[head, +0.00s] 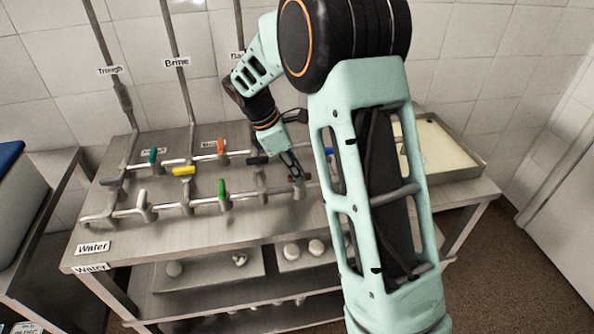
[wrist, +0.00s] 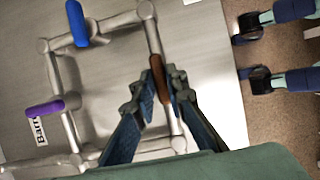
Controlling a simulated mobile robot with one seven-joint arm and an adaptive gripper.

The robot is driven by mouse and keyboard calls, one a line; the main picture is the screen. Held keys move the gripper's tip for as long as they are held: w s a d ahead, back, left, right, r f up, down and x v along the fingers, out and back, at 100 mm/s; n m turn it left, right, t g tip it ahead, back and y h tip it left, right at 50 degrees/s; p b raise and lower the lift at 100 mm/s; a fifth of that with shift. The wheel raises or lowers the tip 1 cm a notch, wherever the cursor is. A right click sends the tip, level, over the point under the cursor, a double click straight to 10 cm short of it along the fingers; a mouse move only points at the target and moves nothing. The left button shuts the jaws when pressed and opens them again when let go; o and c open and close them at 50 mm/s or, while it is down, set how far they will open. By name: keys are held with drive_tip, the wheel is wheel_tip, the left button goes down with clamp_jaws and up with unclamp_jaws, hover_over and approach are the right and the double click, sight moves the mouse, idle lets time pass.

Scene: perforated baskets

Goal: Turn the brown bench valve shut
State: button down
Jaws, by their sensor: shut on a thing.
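The brown bench valve handle (wrist: 157,72) is a short bar on a metal pipe in the wrist view. It lies roughly along the line of that pipe. My gripper (wrist: 160,90) is over it with a finger on each side, shut on the handle. In the head view the brown handle (head: 306,177) shows at the tip of my gripper (head: 294,175), partly hidden by it. The valve's stem under the handle is hidden in the wrist view.
The blue handle (wrist: 77,22) and purple handle (wrist: 44,109) are close on the same pipework. In the head view, yellow (head: 184,171), green (head: 222,188) and white (head: 142,199) handles stand to the left. A shallow tray (head: 447,145) is at right, behind my arm.

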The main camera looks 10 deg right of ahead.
drive_tip(key=shift+r+m+p, duration=0.1)
drive_tip(key=shift+m+p, duration=0.2)
drive_tip(key=m+p, duration=0.1)
drive_tip(key=m+g+p, duration=0.1)
drive_tip(key=m, duration=0.1)
drive_tip(key=shift+w+r+m+g, duration=0.1)
drive_tip(key=shift+w+m+g, duration=0.05)
drive_tip(key=shift+m+g, duration=0.15)
drive_tip(key=m+g+p, duration=0.1)
drive_tip(key=m, duration=0.2)
drive_tip(key=m+g+y+p, duration=0.1)
drive_tip(key=m+p, duration=0.1)
drive_tip(key=m, duration=0.1)
drive_tip(key=shift+w+d+y, duration=0.15)
drive_tip(key=shift+y, duration=0.15)
drive_tip(key=m, duration=0.2)
drive_tip(key=m+y, duration=0.1)
drive_tip(key=m, duration=0.1)
drive_tip(key=shift+d+m+g+y+p, duration=0.1)
drive_tip(key=shift+m+g+y+p, duration=0.2)
drive_tip(key=shift+m, duration=0.1)
drive_tip(key=shift+m+y, duration=0.6)
drive_tip(key=shift+m, duration=0.8)
drive_tip(key=c, duration=1.9)
unclamp_jaws()
drive_tip(key=shift+c, duration=0.2)
